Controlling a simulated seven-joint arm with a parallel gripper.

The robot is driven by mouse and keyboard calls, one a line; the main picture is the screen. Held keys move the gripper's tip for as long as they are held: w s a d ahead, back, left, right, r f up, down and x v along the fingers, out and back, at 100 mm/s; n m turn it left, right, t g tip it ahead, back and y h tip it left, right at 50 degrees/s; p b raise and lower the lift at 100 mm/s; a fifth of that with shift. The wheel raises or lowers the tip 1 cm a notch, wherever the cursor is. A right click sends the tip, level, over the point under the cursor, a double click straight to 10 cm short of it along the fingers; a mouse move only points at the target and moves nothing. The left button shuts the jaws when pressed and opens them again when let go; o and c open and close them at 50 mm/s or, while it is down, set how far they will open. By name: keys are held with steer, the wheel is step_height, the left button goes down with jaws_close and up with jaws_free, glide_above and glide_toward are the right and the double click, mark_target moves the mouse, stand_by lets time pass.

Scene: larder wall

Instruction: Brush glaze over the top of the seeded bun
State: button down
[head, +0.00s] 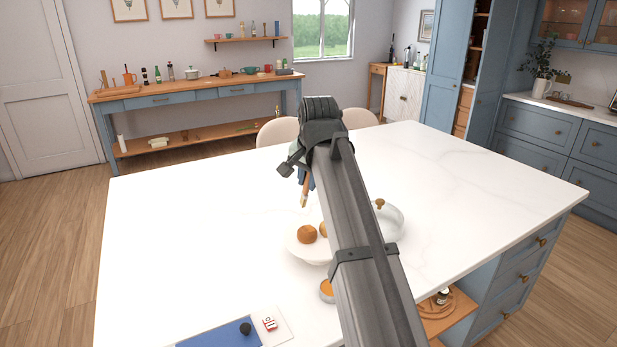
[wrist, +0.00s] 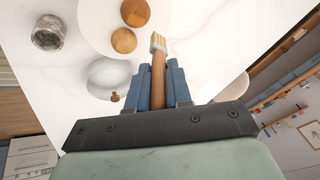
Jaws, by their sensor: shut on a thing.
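My gripper (head: 305,179) is shut on a brush (head: 304,196) above the island top. In the wrist view the brush's wooden handle stands between the blue fingers (wrist: 160,68), and its pale bristles (wrist: 158,42) point away from me. Two brown buns lie on a round white stand (head: 317,256). One bun (head: 306,234) shows clearly in the head view; the other is partly behind my arm. The wrist view shows both, a nearer bun (wrist: 123,40) and a farther bun (wrist: 135,12), left of the bristles. I cannot tell which is seeded. A small orange-filled bowl (head: 327,290) stands in front of the stand.
A clear dome with a knob (head: 389,222) stands right of the stand, partly behind my arm. A blue mat (head: 217,338) with a dark round thing lies at the front. A greyish jar (wrist: 47,32) shows in the wrist view. The island's left and far right are clear.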

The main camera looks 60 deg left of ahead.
steer(key=shift+f, duration=2.65)
steer(key=shift+f, duration=0.85)
stand_by(2.1)
steer(key=shift+r, duration=0.1)
steer(key=shift+r, duration=2.95)
steer(key=shift+r, duration=0.1)
